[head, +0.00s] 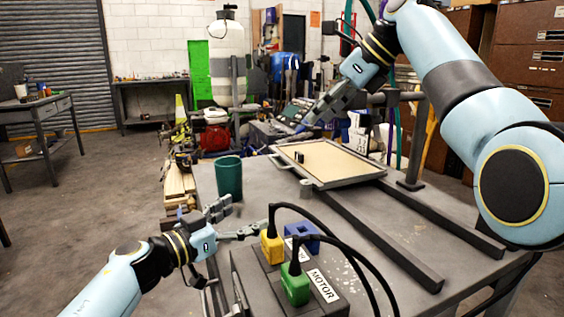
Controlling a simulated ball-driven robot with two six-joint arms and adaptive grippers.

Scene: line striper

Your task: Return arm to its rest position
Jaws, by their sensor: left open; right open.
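My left gripper (247,213) is low at the left of the workbench (345,228), its fingers apart and empty. It is beside the motor box (262,284), close to the yellow plug (272,248). My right gripper (316,118) is raised in the upper middle, pointing down and left, with its arm coming in from the upper right. It looks open and empty, above the far edge of the shallow tray (345,181) in the picture. A small black object (299,156) sits on the tray's tan surface.
The motor box also carries a green plug (294,284) and a blue connector (305,236), with black cables arching over the bench. A dark green cup (229,178) stands behind my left gripper. Dark rails (385,242) cross the bench's right side. A post (413,150) stands behind.

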